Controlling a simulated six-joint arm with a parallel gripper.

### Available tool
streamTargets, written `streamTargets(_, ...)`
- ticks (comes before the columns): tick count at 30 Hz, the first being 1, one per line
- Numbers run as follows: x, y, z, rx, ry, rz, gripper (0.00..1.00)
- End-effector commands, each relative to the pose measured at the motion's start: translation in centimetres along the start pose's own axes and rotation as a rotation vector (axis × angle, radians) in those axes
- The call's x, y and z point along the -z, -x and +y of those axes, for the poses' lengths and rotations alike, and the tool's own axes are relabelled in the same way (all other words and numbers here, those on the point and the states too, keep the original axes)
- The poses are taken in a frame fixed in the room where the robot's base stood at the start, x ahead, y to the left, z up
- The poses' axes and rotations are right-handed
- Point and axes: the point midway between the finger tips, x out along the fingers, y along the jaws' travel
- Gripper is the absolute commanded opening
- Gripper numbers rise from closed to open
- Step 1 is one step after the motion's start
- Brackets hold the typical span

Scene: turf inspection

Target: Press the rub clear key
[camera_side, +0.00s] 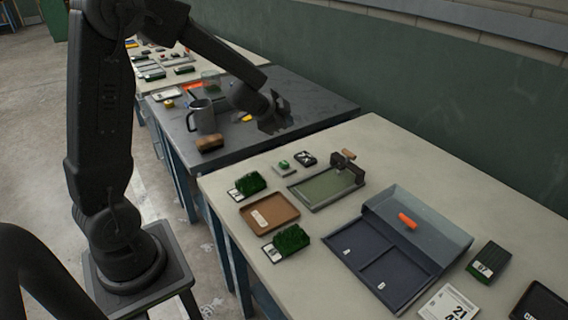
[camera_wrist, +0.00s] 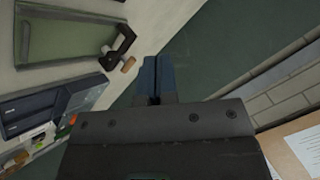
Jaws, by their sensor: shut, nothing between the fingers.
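My gripper (camera_side: 275,122) is at the far dark bench top in the side view, away from the pale table. The wrist view shows its two blue-grey fingers (camera_wrist: 157,80) shut together with nothing between them. On the pale table, a small pale box with a green button (camera_side: 283,165) stands beside a dark pad with white marks (camera_side: 305,158). Both are behind a green-bedded tray (camera_side: 322,189) with a black wooden-knobbed arm (camera_side: 344,160). No lettering is readable, so I cannot tell which is the rub clear key. The tray also shows in the wrist view (camera_wrist: 60,35).
A brown tray (camera_side: 270,213) lies between two turf samples (camera_side: 247,184) (camera_side: 287,240). A dark compartment box (camera_side: 395,275) with an orange item (camera_side: 407,221) stands to the right. A metal mug (camera_side: 201,117) and brown block (camera_side: 210,143) are near my gripper. A green wall (camera_side: 440,110) runs behind.

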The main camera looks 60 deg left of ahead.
Motion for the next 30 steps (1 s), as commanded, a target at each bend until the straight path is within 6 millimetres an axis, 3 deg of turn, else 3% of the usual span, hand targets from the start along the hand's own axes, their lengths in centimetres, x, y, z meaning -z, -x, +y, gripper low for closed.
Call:
streamTargets(4,-1.0,-1.2,0.4,-0.056,-0.029,-0.011,0.0)
streamTargets(20,-1.4,-1.6,0.6,-0.07,-0.036,-0.013,0.0)
streamTargets(30,-2.6,-3.0,1.7,-0.07,-0.034,-0.015,0.0)
